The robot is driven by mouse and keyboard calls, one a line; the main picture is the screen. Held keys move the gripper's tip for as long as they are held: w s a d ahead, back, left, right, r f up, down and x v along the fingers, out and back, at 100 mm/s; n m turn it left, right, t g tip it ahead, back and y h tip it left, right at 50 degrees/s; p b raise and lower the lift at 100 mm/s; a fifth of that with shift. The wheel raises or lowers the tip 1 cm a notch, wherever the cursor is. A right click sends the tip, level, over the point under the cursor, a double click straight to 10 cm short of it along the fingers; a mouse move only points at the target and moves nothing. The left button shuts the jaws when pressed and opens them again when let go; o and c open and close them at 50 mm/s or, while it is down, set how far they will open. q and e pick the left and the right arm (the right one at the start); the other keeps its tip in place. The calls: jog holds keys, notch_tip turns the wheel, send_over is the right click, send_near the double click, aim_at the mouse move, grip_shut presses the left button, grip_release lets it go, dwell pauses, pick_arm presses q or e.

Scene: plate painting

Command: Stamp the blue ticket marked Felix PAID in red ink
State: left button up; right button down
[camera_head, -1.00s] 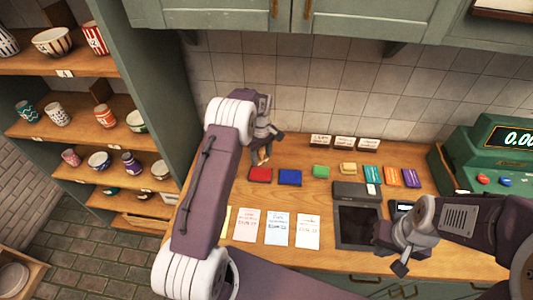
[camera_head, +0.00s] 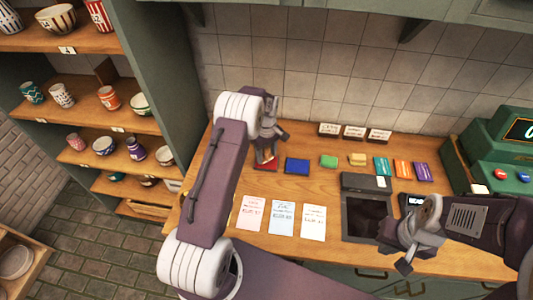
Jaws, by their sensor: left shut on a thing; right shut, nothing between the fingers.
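My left gripper (camera_head: 266,147) is shut on a small stamp (camera_head: 261,157), mostly hidden by the fingers. The stamp is at the red ink pad (camera_head: 266,167), overlapping its back edge in the picture; I cannot tell for sure whether it touches. The blue ticket (camera_head: 281,218) lies flat on the counter between a pink ticket (camera_head: 250,213) and a white ticket (camera_head: 313,222). Their writing is too small to read. My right gripper (camera_head: 404,265) is shut and empty near the counter's front edge.
A blue pad (camera_head: 297,166), a green pad (camera_head: 328,161) and several coloured blocks line the counter to the right. Small label cards (camera_head: 354,132) stand behind. A dark tray (camera_head: 366,216) and a green cash register (camera_head: 497,160) are at the right. Shelves of pottery stand left.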

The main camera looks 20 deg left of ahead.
pick_arm(q)
jog(key=shift+s+f+b, duration=0.1)
jog(key=shift+f+b, duration=0.2)
jog(key=shift+f, duration=0.2)
dwell(1.8)
notch_tip(320, 180, up, 7)
jog(key=p, duration=0.5)
jog(key=shift+r, duration=0.1)
dwell(0.4)
